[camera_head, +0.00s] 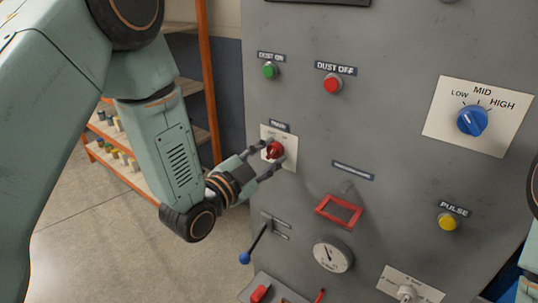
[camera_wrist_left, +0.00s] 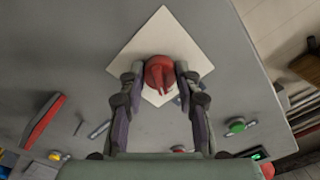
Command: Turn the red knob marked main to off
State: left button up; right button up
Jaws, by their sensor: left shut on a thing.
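The red knob (camera_head: 273,150) sits on a pale square plate (camera_head: 290,161) on the grey panel, under a small dark label. The label is too small to read clearly. In the left wrist view the red knob (camera_wrist_left: 159,73) is between the two fingers, in front of its white plate (camera_wrist_left: 181,42). My left gripper (camera_head: 265,155) is shut on the knob, one finger on each side. The plate's off and on markings are mostly hidden or too small to read. At the right edge of the head view a piece of my right arm shows, but its gripper does not.
Close by on the panel (camera_head: 385,130) are a green button (camera_head: 270,71), a red button (camera_head: 333,84), a red frame (camera_head: 339,211), a gauge (camera_head: 333,256) and a blue-tipped lever (camera_head: 245,258). A blue dial (camera_head: 472,120) and yellow button (camera_head: 448,222) are further right. Shelves (camera_head: 197,135) stand left.

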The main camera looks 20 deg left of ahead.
pick_arm(q)
jog(key=shift+n, duration=0.3)
jog(key=shift+c, duration=0.3)
jog(key=n, duration=0.5)
jog(key=shift+r+p, duration=0.1)
jog(key=shift+p, duration=0.2)
jog(key=n, duration=0.6)
jog(key=shift+r+p, duration=0.1)
jog(key=shift+p, duration=0.3)
jog(key=shift+w+n, duration=0.1)
jog(key=shift+n, duration=0.2)
jog(key=o, duration=1.2)
jog(key=shift+c, duration=0.2)
jog(key=shift+s, duration=0.2)
jog(key=shift+s+a+f, duration=0.15)
jog(key=shift+s+f, duration=0.05)
jog(key=shift+s, duration=0.15)
jog(key=v, duration=1.1)
